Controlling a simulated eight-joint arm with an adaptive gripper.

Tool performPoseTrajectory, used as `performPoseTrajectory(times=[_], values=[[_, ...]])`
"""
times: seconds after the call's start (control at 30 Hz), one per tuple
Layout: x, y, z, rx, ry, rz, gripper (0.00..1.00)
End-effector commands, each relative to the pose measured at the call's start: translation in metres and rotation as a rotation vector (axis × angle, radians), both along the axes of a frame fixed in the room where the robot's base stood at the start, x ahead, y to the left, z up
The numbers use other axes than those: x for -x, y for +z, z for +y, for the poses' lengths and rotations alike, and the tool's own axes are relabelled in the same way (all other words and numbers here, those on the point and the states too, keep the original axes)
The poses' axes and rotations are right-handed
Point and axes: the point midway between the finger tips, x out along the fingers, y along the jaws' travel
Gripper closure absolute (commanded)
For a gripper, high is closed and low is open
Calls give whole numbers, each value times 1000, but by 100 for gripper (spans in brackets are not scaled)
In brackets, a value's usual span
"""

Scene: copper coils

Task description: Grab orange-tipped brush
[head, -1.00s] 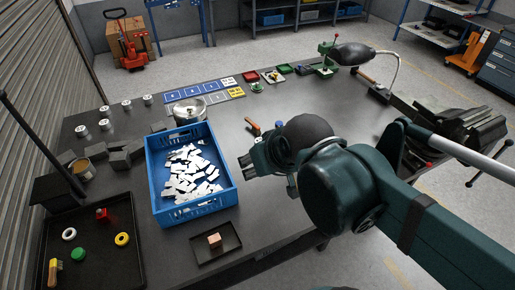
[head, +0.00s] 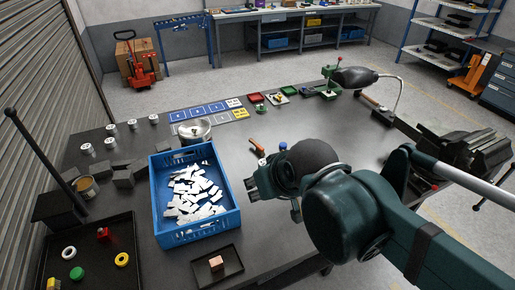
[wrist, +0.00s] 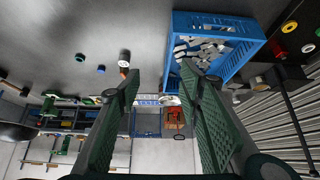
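My gripper (head: 252,188) hangs over the table to the right of the blue crate, its fingers pointing left. In the wrist view my gripper (wrist: 161,75) is open, with its two green ribbed pads wide apart and nothing between them. A small orange-handled item (head: 257,145) lies on the table beyond my gripper; it may be the brush, but its tip is too small to tell. An orange end also shows in the wrist view (wrist: 123,72), just left of the left finger, apart from it.
The blue crate (head: 233,212) holds many white pieces. A black tray (head: 240,262) with a small block stands in front. A metal bowl (head: 196,131) sits behind the crate. A dark tray (head: 125,222) with coloured rings is at left. A vise (head: 465,140) is at right.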

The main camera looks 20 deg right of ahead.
Motion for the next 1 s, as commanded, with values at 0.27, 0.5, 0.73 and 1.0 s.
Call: performPoseTrajectory(times=[0.27,0.5,0.73,1.0], values=[[0,0,0,0,0,0,63],[-7,4,-1,4,2,9,63],[-28,14,-6,14,8,36,63],[-66,28,-14,32,20,82,63]])
